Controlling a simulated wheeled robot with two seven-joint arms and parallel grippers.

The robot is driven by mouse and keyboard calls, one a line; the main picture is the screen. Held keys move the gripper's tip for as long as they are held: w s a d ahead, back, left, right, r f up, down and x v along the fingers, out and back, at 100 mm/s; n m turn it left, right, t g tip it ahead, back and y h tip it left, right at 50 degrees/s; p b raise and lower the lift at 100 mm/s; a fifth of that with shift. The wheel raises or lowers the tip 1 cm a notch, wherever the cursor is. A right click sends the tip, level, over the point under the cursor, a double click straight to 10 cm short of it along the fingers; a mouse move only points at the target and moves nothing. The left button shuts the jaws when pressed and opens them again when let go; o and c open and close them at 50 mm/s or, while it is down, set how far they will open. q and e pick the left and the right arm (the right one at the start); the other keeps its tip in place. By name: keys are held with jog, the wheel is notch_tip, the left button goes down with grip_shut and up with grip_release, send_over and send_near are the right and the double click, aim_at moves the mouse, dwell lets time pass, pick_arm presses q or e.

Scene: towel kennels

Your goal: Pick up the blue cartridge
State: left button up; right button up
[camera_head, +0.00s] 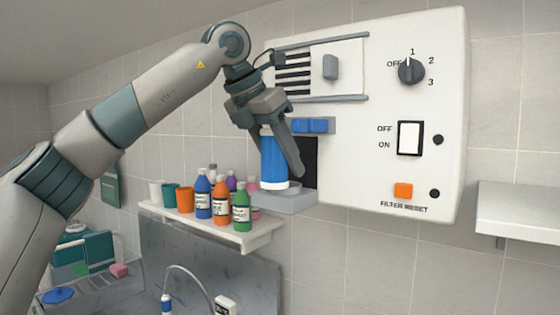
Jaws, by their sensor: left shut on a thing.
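The blue cartridge (273,163) is an upright blue cylinder with a white bottom end. My left gripper (276,140) comes down from above and is shut on it, with a finger showing along its right side. The cartridge is in front of a dark opening (306,158) in the white wall unit, over a grey ledge (290,204) that juts out below. I cannot tell whether its bottom touches the ledge. My right gripper is not in view.
The white unit (451,120) carries a dial (411,71), a switch (410,138) and an orange button (403,190). Several bottles and cups crowd a shelf (247,243) at the left of the ledge. Another shelf (519,211) is at the right. A curved tap (187,271) stands below.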

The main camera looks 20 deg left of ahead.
pick_arm(q)
jog(key=shift+r, duration=0.1)
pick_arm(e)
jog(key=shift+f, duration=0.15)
